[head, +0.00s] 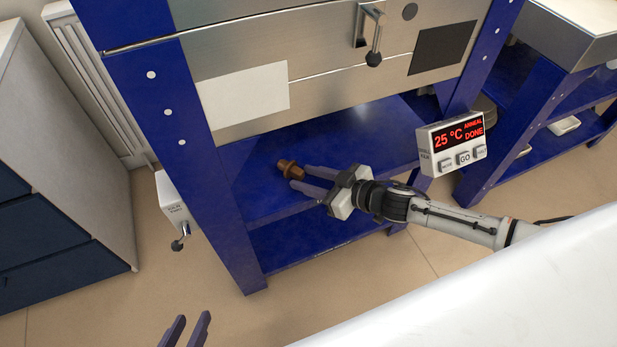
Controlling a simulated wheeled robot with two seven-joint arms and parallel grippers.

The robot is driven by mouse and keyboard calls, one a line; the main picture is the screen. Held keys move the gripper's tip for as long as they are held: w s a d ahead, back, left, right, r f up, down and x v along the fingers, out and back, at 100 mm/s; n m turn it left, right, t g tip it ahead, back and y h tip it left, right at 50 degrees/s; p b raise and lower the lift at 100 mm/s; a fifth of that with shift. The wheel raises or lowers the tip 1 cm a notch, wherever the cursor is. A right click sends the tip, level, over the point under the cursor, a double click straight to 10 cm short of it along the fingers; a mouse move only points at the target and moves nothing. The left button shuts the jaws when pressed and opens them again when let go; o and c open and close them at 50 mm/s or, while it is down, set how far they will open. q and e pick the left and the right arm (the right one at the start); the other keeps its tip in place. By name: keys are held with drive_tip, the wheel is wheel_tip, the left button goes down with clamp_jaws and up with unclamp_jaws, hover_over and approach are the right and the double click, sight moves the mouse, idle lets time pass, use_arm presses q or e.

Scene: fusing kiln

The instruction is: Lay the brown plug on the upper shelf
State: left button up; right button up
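The brown plug (287,167) shows over the left part of the blue upper shelf (344,137) under the kiln. It has a wider part and a narrower part, and its axis looks tilted. My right gripper (297,174) reaches in from the right, with its two fingers apart and the plug between their tips. It looks shut on the plug. Whether the plug touches the shelf cannot be told from this angle. My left gripper (187,331) shows only its fingers at the bottom edge. They are apart with nothing between them.
A lower blue shelf (312,238) lies below the upper one. A thick blue leg (190,140) stands at the left. A control box (452,146) reading 25 °C, ANNEAL DONE, hangs near my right arm. The steel kiln body (330,88) is overhead. A small grey box (176,207) is left of the leg.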

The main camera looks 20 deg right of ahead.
drive_tip(key=shift+r, duration=0.1)
drive_tip(key=shift+s+d+r, duration=0.1)
drive_tip(key=shift+s+r, duration=0.05)
drive_tip(key=p+v, duration=0.3)
drive_tip(key=v, duration=0.8)
drive_tip(key=s+a+f+m+g+h, duration=0.1)
drive_tip(key=s+a+f+m+h, duration=0.1)
drive_tip(key=s+a, duration=0.2)
drive_tip(key=s+a+f+m+g+h, duration=0.1)
drive_tip(key=s+a, duration=0.4)
drive_tip(key=s, duration=0.5)
drive_tip(key=shift+s+f+m+g+h, duration=0.3)
drive_tip(key=shift+s+f+m+h, duration=0.1)
drive_tip(key=shift+f+m+h, duration=0.25)
